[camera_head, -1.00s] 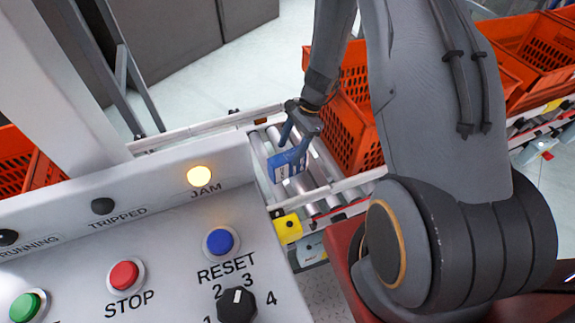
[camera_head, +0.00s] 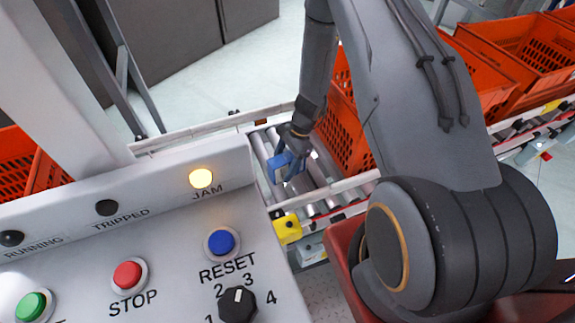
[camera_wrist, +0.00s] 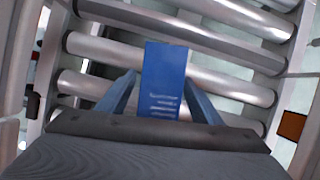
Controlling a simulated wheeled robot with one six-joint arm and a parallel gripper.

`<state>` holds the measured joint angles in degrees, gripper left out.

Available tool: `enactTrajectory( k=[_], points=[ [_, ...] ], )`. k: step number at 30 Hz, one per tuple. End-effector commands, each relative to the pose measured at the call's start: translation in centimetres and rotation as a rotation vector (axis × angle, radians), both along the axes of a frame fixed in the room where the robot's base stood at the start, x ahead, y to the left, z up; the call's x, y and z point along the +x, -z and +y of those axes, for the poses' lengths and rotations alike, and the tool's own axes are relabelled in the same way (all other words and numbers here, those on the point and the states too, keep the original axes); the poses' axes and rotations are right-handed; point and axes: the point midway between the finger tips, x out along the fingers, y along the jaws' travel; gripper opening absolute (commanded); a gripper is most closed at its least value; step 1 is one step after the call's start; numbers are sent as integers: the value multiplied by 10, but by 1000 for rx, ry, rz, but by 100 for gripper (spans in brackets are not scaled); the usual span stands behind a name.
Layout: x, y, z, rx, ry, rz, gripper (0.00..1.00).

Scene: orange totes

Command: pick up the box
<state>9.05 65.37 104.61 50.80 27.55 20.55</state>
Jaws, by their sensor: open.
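The box is blue with pale print on its lower part, and it shows in the wrist view (camera_wrist: 165,75) between my two blue fingers. In the head view the box (camera_head: 278,166) is small and partly hidden by my gripper (camera_head: 290,165), which is over the roller conveyor. My gripper also shows in the wrist view (camera_wrist: 160,92), open, with a finger on each side of the box and a gap visible at the right. I cannot tell whether the left finger touches it. The box is at the metal rollers (camera_wrist: 215,80).
An orange tote (camera_head: 345,130) stands on the conveyor just right of my gripper. More orange totes (camera_head: 515,55) are at the upper right. A control panel (camera_head: 150,240) with a lit JAM lamp (camera_head: 200,178) fills the lower left. White side rails (camera_head: 190,130) edge the conveyor.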

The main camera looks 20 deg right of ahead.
Motion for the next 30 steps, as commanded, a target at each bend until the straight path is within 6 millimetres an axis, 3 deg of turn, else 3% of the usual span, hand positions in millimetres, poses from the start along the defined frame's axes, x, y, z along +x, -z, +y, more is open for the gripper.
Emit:
enactTrajectory(
  k=[24,25,30],
  points=[
    [0,5,0,0,0,0,59],
    [0,5,0,0,0,0,58],
    [0,5,0,0,0,0,29]
  ],
)
